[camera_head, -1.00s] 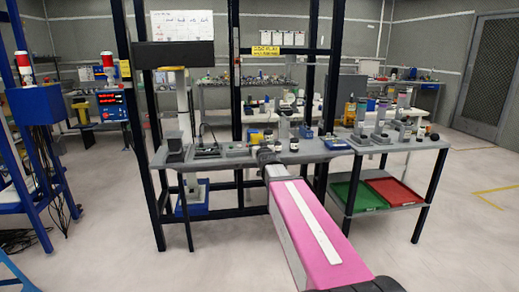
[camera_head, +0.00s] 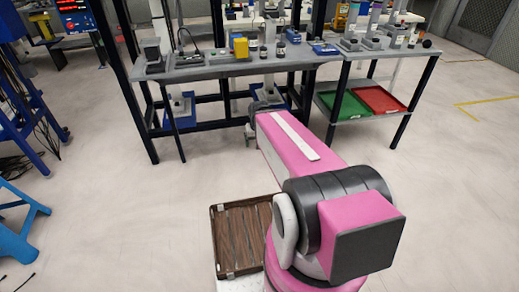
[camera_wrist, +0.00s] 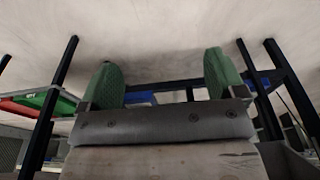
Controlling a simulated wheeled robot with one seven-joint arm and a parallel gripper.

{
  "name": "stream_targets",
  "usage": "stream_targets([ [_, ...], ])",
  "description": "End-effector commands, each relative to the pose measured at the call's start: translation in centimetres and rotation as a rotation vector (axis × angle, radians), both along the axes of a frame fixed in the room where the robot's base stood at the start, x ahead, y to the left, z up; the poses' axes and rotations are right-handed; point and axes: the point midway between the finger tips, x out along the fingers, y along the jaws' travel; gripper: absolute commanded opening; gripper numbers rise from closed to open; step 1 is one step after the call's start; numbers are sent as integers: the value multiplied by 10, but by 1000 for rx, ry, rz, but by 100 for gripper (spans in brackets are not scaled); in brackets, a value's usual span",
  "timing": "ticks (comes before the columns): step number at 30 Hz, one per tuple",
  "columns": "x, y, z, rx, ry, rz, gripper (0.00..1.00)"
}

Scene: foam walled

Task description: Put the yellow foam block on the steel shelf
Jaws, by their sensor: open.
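A small yellow block (camera_head: 240,46) stands among other items on the grey bench top (camera_head: 205,68) in the head view. I take it for the foam block, but it is small in the picture. I cannot tell for sure which surface is the steel shelf; a grey lower shelf (camera_head: 352,118) with trays shows under the right part of the bench. My gripper (camera_wrist: 163,82) shows in the wrist view with two green fingers wide apart and nothing between them. In the head view it is mostly hidden behind my pink arm, low in front of the bench.
A green tray (camera_head: 342,106) and a red tray (camera_head: 379,100) lie on the lower shelf. Dark posts and legs frame the bench. A brown slatted tray (camera_head: 240,238) is left of my arm. A blue stand (camera_head: 18,222) is at far left. The floor before the bench is clear.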

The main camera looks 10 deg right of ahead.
Motion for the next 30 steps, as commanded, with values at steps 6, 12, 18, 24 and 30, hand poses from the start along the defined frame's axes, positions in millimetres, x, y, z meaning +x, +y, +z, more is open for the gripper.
stream_targets([
  [6,-37,0,-14,1,151,1,94],
  [12,-26,1,-11,5,112,5,94],
  [18,40,6,19,23,-154,21,94],
  [24,130,10,91,35,-562,37,94],
  [30,202,10,194,29,-1003,31,94],
])
